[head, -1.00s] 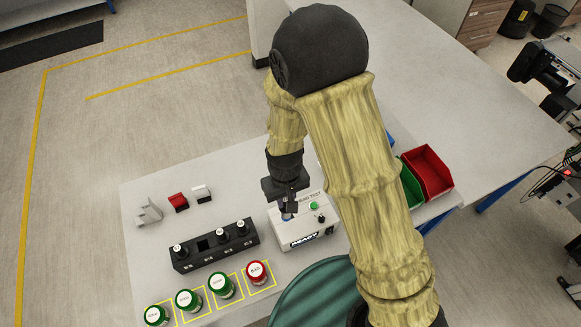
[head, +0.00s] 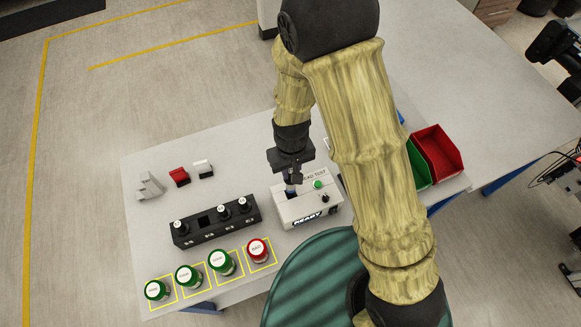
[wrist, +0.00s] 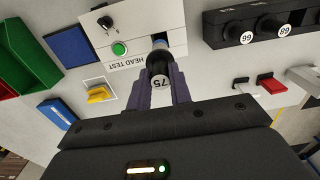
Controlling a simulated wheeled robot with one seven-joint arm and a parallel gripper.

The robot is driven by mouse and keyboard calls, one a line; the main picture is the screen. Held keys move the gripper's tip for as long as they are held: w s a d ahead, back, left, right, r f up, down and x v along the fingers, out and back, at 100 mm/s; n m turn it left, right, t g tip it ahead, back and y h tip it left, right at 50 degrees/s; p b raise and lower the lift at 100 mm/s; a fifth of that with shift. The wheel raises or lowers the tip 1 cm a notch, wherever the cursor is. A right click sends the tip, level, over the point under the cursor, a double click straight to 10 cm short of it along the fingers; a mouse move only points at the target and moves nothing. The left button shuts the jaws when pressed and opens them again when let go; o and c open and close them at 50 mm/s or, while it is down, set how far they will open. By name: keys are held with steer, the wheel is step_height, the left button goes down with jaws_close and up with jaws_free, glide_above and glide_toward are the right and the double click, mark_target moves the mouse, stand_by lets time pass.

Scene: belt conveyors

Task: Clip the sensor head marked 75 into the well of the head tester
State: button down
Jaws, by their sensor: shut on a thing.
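The sensor head marked 75 (wrist: 160,70) is black with a white label and sits between my gripper's fingers. My gripper (wrist: 163,88) is shut on it in the wrist view. In the head view my gripper (head: 291,183) is over the left part of the head tester (head: 312,209), a white box with a green button and a black knob. The tester also shows in the wrist view (wrist: 118,28). The far end of the head is at the tester's well, a light ring just beyond it. The fingers hide part of this, and I cannot tell if the head is seated.
A black rack (head: 190,238) with several marked heads and one empty slot stands left of the tester. Several green-lidded jars (head: 221,262) and one red-lidded jar (head: 258,251) stand in front. Red and grey blocks (head: 179,176) lie behind. Red and green bins (head: 436,155) are at right.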

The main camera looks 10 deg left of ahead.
mark_target(291, 186)
steer(key=shift+s+d+f+b, duration=0.1)
steer(key=shift+f+b, duration=0.35)
steer(key=shift+f, duration=0.4)
steer(key=shift+s, duration=0.2)
steer(key=shift+w, duration=0.15)
steer(key=shift+f+b, duration=2.9)
steer(key=shift+f, duration=1)
stand_by(1.2)
